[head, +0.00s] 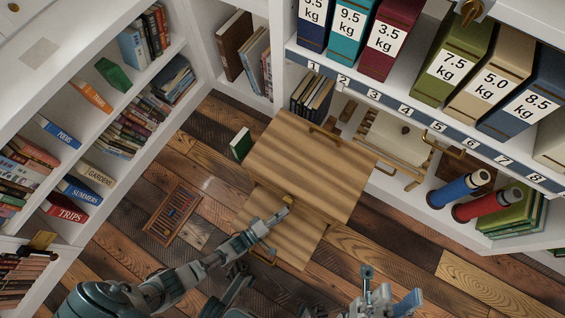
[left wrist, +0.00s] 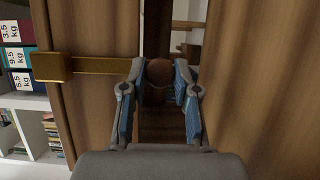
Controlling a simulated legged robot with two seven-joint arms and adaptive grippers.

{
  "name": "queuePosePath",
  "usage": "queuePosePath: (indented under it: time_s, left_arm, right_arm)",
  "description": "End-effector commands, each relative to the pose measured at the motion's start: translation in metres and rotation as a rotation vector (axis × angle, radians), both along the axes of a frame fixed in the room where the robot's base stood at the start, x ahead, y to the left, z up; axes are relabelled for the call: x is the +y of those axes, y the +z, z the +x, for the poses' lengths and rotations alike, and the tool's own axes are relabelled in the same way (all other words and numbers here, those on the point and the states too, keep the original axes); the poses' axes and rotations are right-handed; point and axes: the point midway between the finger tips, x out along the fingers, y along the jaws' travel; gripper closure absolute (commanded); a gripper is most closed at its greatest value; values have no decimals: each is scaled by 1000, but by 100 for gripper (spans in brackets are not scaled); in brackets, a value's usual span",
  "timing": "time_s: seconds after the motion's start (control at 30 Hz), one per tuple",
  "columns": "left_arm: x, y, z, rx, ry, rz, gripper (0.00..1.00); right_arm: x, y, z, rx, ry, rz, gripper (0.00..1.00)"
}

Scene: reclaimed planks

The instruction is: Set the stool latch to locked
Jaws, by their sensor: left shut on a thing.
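The wooden step stool (head: 310,165) stands on the plank floor in the middle of the head view, its lower step (head: 300,243) toward me. My left gripper (head: 284,206) reaches the stool between its two steps, where a small brass piece (head: 288,198) shows. In the left wrist view, a brass bar (left wrist: 85,65) runs across a wooden panel toward a round brown knob (left wrist: 160,72). My left gripper (left wrist: 160,85) is shut on this knob, a finger on each side. The bar's far end is hidden behind the fingers. My right gripper (head: 390,290) is low in the head view, fingers apart, apparently empty.
Bookshelves (head: 85,120) line the left, and a numbered shelf (head: 430,113) with weight-marked binders stands at the back right. An abacus (head: 173,213) and a green book (head: 241,144) are on the floor left of the stool. Floor (head: 470,285) at lower right is clear.

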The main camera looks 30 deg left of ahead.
Motion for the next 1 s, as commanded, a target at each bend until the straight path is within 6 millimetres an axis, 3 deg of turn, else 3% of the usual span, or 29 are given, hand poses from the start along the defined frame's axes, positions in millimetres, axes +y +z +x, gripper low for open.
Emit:
queuePosePath:
  time_s: [0.2,0.23,0.33,0.67,0.77,1.0]
  left_arm:
    - [2,-6,-4,16,2,6,100]
    - [2,-6,-4,16,2,6,68]
    - [2,-6,-3,15,2,7,45]
    - [2,-2,-4,5,1,3,45]
    - [6,-3,-14,7,0,4,45]
    - [28,-4,-61,9,0,4,45]
  right_arm:
    - [0,-1,0,2,0,-1,60]
    - [0,-1,0,1,0,0,60]
    - [0,-1,0,1,0,0,60]
    - [-1,1,-4,-1,-2,2,60]
    - [0,1,-4,-3,-1,1,60]
    - [0,1,-3,-3,-1,2,60]
